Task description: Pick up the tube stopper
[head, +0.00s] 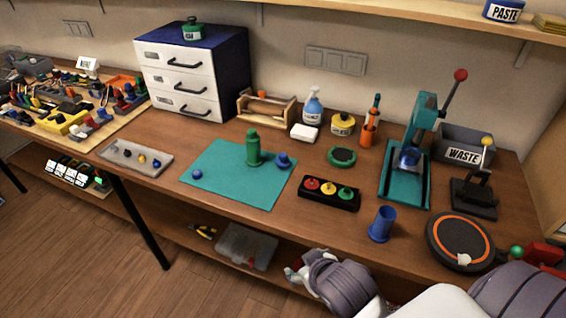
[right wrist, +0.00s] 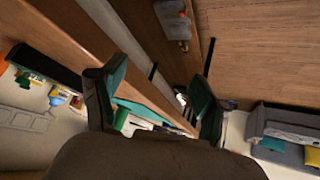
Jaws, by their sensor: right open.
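A teal mat (head: 225,190) lies on the workbench in the head view. On it stand an upright green stepped cylinder (head: 253,150), a blue knobbed piece (head: 283,161) just right of it, and a small blue round piece (head: 197,174) near the left edge. The blue knobbed piece looks most like a stopper, but I cannot tell surely which is the tube stopper. My right gripper (right wrist: 157,78) is open and empty in the right wrist view, its dark fingers with teal pads spread wide. In the head view my right arm is low at the front, apart from the mat. My left gripper is out of view.
A black block with red, yellow and green buttons (head: 329,193) stands right of the mat, a blue cup (head: 382,224) beyond it. A teal lever press (head: 421,130) and a round orange-ringed pad (head: 460,242) are farther right. A grey tray (head: 135,158) sits left.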

